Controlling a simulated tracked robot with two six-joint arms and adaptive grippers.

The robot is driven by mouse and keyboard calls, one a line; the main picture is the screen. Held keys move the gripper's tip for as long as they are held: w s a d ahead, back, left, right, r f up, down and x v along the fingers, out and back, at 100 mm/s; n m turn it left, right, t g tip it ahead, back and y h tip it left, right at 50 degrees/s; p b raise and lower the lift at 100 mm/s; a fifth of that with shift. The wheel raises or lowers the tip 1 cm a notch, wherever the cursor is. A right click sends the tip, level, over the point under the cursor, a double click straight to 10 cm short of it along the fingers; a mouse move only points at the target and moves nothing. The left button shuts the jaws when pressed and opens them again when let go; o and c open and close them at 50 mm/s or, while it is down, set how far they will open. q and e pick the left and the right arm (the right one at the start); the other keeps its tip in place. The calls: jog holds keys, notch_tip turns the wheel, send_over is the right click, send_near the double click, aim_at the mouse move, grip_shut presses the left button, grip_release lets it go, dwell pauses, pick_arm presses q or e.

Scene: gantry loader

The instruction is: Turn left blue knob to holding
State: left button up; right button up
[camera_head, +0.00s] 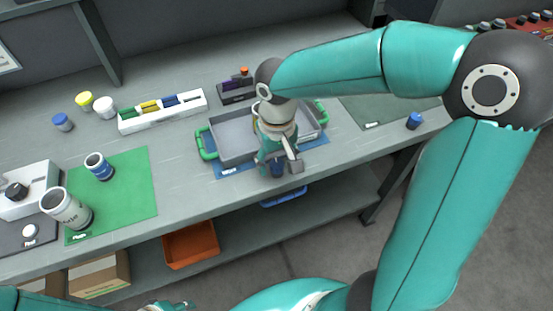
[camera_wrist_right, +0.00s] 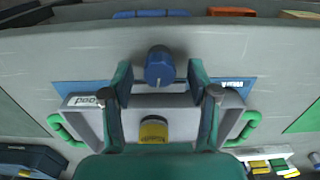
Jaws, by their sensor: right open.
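A blue knob (camera_wrist_right: 159,66) with a raised grip shows in the right wrist view, by the front edge of the bench. In the head view only a dark blue part of it (camera_head: 277,171) shows below my right gripper (camera_head: 279,163). In the wrist view my right gripper (camera_wrist_right: 158,75) is open, its fingers on either side of the knob with gaps at both sides. I cannot tell how deep the fingertips reach. No label for the knob's positions is readable. A bit of my left gripper (camera_head: 172,304) shows at the bottom edge of the head view; its fingers are not clear.
A grey tray (camera_head: 234,153) with green handles stands on a blue mat behind the knob. A yellow-topped thing (camera_wrist_right: 153,130) is in it. Another blue piece (camera_head: 414,121) stands at the right. Cups stand on a green mat (camera_head: 130,195) at the left.

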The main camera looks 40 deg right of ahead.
aim_at(277, 164)
grip_shut()
jog(key=shift+n, duration=1.2)
grip_release()
jog(key=shift+r, duration=0.1)
notch_tip(277, 164, up, 12)
dwell(0.5)
